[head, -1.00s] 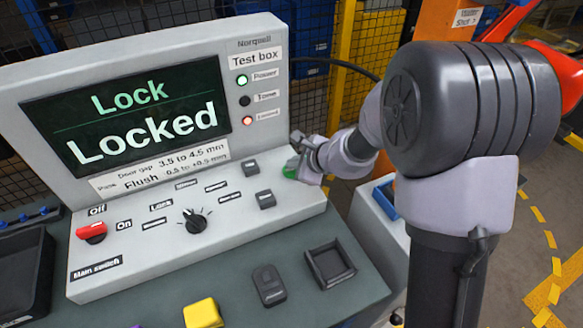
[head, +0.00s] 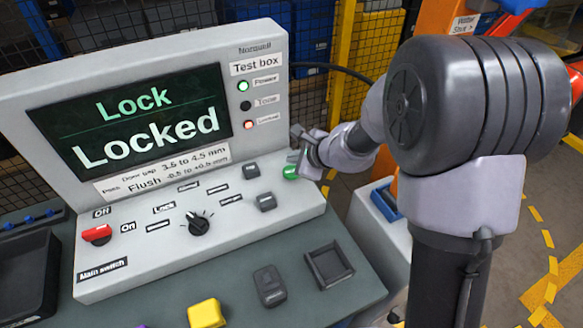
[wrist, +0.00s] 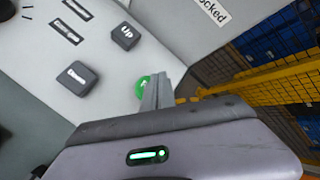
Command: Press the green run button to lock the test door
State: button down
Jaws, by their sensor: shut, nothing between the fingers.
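The green run button (head: 290,172) sits at the right end of the test box's sloped panel (head: 140,245). It also shows in the wrist view (wrist: 142,87), partly hidden behind my fingers. My gripper (head: 297,152) is shut and empty, with its fingers over or just beside the button. I cannot tell whether they touch it. The screen (head: 130,127) reads "Lock" and "Locked". The red lamp (head: 248,125) and the green power lamp (head: 243,87) are lit. The selector knob (head: 199,223) is near the panel's middle.
Two grey keys, Up (wrist: 126,37) and Down (wrist: 77,78), sit left of the button. A red main switch (head: 97,234) is at the panel's left. A yellow block (head: 204,314) and a dark square tray (head: 329,265) are on the bench. A yellow mesh fence (head: 365,60) stands behind.

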jog(key=shift+r+p, duration=1.15)
jog(key=shift+r, duration=0.65)
notch_tip(320, 180, up, 8)
jog(key=p, duration=0.7)
jog(key=shift+r, duration=0.2)
